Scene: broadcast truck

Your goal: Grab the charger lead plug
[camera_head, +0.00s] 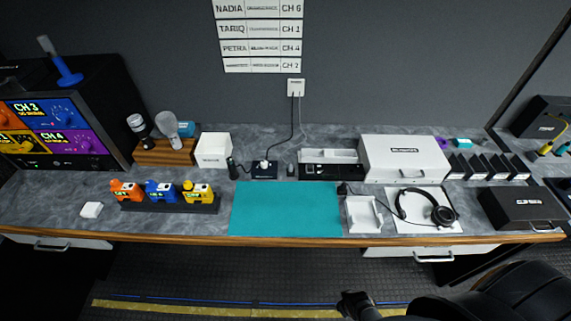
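A wall outlet (295,88) holds leads that run down to the counter. One dark lead reaches a small black unit (264,168) behind the teal mat. A small black plug-like piece (342,188) lies at the mat's back right corner, beside the white cradle; it is too small to tell if it is the charger lead plug. My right gripper (356,304) is at the bottom edge, in front of the counter and apart from everything on it. Its fingers are too dark to tell open from shut. My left gripper is out of view.
The teal mat (286,209) is bare. A white cradle (364,214) and headset (428,207) lie to its right, with a black case (522,208) further right. Colourful packs (163,193) stand at left. A white case (403,157) and black tray (332,171) sit behind.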

